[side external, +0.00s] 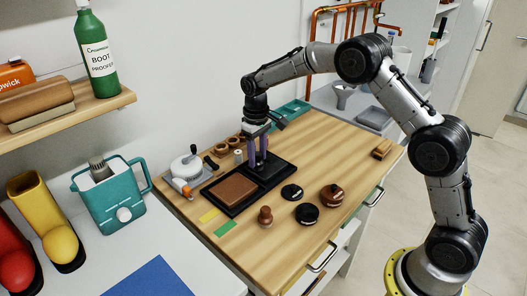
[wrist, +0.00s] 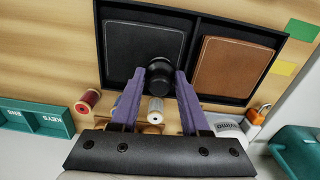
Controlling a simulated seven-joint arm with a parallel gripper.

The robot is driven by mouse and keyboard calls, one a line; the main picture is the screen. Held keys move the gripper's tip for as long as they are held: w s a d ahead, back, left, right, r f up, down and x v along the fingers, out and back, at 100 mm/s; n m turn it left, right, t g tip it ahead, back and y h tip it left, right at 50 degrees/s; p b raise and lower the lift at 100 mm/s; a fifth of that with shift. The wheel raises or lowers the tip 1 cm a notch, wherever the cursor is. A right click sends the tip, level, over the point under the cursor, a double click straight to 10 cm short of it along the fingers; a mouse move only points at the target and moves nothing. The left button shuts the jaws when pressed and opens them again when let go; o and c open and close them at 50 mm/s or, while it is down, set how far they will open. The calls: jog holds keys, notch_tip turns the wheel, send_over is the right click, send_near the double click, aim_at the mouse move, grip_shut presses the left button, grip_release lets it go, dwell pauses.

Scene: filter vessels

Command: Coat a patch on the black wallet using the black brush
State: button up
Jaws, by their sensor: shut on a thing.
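The black wallet (wrist: 141,48) lies flat in a black two-part tray, next to the brown wallet (wrist: 233,66); it also shows in the side view (side external: 272,167), partly hidden by my gripper. My gripper (wrist: 159,80), with purple fingers, is shut on the black brush (wrist: 160,72), whose round black top shows between the fingertips. The brush is over the near edge of the black wallet in the wrist view. In the side view my gripper (side external: 258,162) points down at the black wallet's half of the tray. Whether the bristles touch the leather is hidden.
A black disc (side external: 292,191), a black tin (side external: 307,213), a brown tin (side external: 332,195) and a brown wooden-knobbed brush (side external: 265,215) stand in front of the tray (side external: 230,212). Spools (wrist: 88,101) and a white device (side external: 186,166) sit behind and left. The bench's right part is mostly clear.

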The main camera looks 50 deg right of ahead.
jog(key=a, duration=0.2)
jog(key=shift+a, duration=0.3)
jog(key=shift+s, duration=0.3)
jog(key=shift+s+d, duration=0.1)
jog(key=shift+s, duration=0.15)
jog(key=shift+d, duration=5.25)
jog(key=shift+s+a, duration=0.45)
jog(key=shift+a, duration=5)
notch_tip(320, 180, up, 8)
jog(key=shift+d, duration=0.1)
